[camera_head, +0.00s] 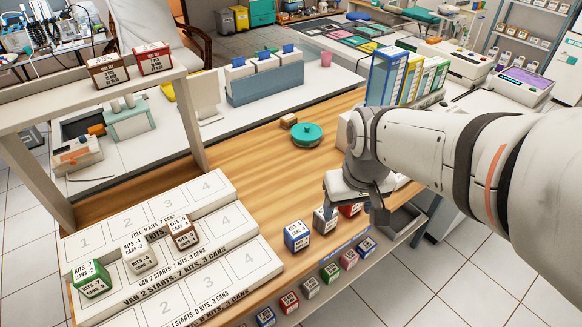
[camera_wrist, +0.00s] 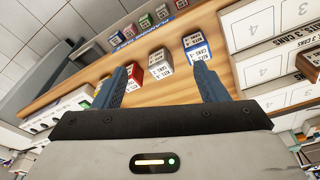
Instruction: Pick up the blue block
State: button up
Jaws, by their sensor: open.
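A blue block (camera_head: 297,235) with white label faces stands on the wooden counter, at the left end of a short row. It also shows in the wrist view (camera_wrist: 196,47), just beyond the tip of the right-hand finger. A grey-white block (camera_head: 325,220) and a red block (camera_head: 350,209) stand to its right. My gripper (camera_head: 354,203) is open and empty, over the grey-white and red blocks and to the right of the blue one. In the wrist view my gripper (camera_wrist: 161,72) has its fingers spread, with the grey-white block (camera_wrist: 160,66) between them in the picture.
Several small coloured blocks, some blue, line a lower front ledge (camera_head: 320,287). A stepped white numbered rack (camera_head: 225,188) holding green, white and brown blocks is at left. A teal round lidded pot (camera_head: 307,134) stands farther back. The counter (camera_head: 260,185) between is clear.

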aim_at(297, 229)
jog(key=shift+o, duration=0.9)
jog(key=w+a+f+n+b, duration=0.1)
jog(key=w+a+f, duration=0.1)
jog(key=a+f, duration=0.1)
jog(key=w+a+f+n+g+b, duration=0.1)
jog(key=w+a+f, duration=0.2)
jog(key=f, duration=0.2)
jog(key=w+a+f+n+g+b, duration=0.1)
jog(key=w+a+f+n, duration=0.1)
jog(key=a+f, duration=0.1)
jog(key=shift+w+a+f, duration=0.1)
jog(key=shift+w+f, duration=0.15)
jog(key=shift+f, duration=0.2)
notch_tip(297, 229, down, 8)
jog(key=shift+w+a+r, duration=0.1)
jog(key=shift+w+a, duration=0.05)
jog(key=c, duration=1.1)
